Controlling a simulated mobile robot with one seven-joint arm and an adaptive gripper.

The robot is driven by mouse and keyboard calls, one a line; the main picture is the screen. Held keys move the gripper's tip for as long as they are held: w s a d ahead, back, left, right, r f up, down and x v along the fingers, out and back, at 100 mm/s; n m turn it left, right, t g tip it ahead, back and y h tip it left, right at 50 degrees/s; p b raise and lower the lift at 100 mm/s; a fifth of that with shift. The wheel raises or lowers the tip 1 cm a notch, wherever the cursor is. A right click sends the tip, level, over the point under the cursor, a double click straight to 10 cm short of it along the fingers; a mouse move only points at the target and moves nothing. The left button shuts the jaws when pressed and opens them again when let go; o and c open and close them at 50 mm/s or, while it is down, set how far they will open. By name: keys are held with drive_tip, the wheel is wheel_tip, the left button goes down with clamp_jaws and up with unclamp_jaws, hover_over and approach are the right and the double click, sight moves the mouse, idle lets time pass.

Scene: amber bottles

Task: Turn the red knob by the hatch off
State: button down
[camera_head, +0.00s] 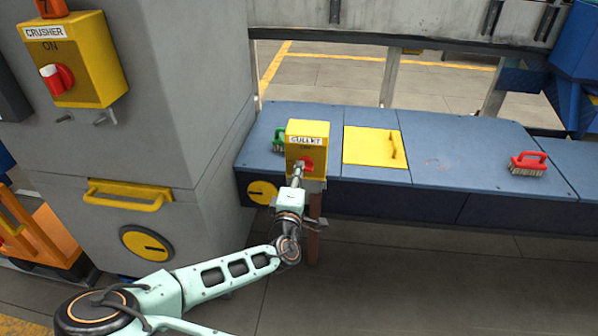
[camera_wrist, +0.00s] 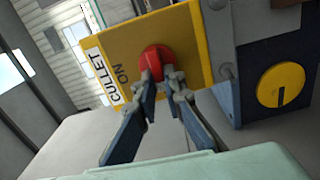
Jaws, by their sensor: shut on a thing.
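The red knob (camera_head: 307,164) is on a yellow box (camera_head: 318,130) labelled CULLET, with ON printed by the knob. The box stands at the front edge of the blue bench, left of a yellow hatch (camera_head: 365,146). In the wrist view the red knob (camera_wrist: 154,61) sits on the box's yellow face (camera_wrist: 195,45), and my gripper (camera_wrist: 163,76) is shut on it. The two fingertips lie on either side of the knob's lower part and hide some of it. In the head view my gripper (camera_head: 298,174) reaches up to the knob from below.
Another yellow box (camera_head: 80,60) labelled CRUSHER, with a red and white knob (camera_head: 56,78), is on the grey cabinet at left. A green brush (camera_head: 278,140) is behind the CULLET box. A red brush (camera_head: 528,164) lies at right. The bench between is mostly clear.

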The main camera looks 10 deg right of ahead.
drive_tip(key=shift+n, duration=0.3)
drive_tip(key=shift+f, duration=0.1)
drive_tip(key=c, duration=2)
unclamp_jaws()
drive_tip(key=shift+s, duration=0.15)
drive_tip(key=v, duration=1.1)
drive_tip(key=shift+s+a, duration=0.15)
drive_tip(key=shift+s, duration=0.2)
